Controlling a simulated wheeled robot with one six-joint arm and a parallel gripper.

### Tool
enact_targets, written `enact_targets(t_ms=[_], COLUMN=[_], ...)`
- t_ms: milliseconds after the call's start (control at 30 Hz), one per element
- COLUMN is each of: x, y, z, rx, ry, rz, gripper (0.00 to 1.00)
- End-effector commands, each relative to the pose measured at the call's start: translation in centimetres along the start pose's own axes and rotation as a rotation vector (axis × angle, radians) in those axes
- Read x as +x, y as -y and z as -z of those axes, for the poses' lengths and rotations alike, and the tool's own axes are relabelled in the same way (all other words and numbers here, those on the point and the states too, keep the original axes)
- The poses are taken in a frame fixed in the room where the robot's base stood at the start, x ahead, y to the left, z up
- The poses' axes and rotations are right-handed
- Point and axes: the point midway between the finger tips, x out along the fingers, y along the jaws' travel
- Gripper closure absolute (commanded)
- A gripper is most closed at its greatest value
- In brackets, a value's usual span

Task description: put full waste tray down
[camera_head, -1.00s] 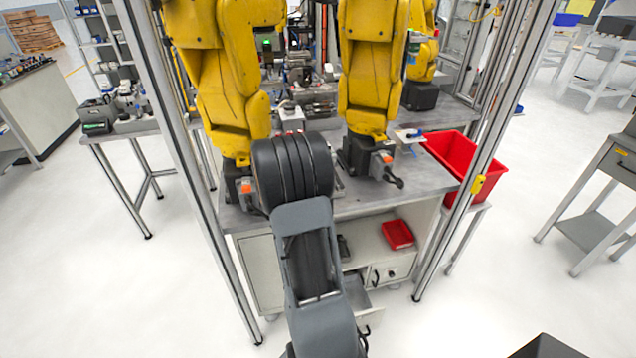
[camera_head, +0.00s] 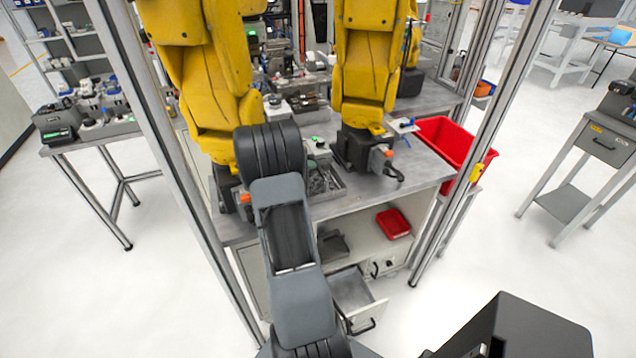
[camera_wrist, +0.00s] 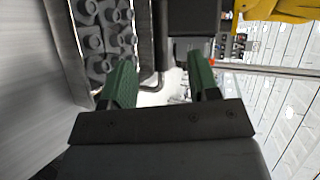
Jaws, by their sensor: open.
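My gripper (camera_wrist: 160,68) shows in the wrist view with its two green fingers apart and nothing between them. In the head view it is hidden behind my arm. A grey tray (camera_head: 336,188) with small parts in it sits on the grey worktable between the two yellow arms, just right of my arm. In the wrist view, a dark grey holder with several round parts (camera_wrist: 100,40) is close by the left finger. I cannot tell whether it is the same tray, or which tray is the full waste tray.
A small red tray (camera_head: 393,223) lies on the shelf under the worktable (camera_head: 425,170). A large red bin (camera_head: 447,140) stands at the table's right. A drawer (camera_head: 354,296) is open below. Yellow arms (camera_head: 362,75) and frame posts (camera_head: 472,150) hem in the table.

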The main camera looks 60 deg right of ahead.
Motion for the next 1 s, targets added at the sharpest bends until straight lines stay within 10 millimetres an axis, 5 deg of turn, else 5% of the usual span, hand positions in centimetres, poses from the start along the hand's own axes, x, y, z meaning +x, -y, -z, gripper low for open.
enact_targets(t_ms=[700, 1000], x=[6.5, 6.8], y=[0.1, 0.0], z=[-0.2, -0.2], rx=[-0.002, -0.003], ry=[0.005, 0.005], rz=[-0.001, -0.001], gripper=[0.45, 0.46])
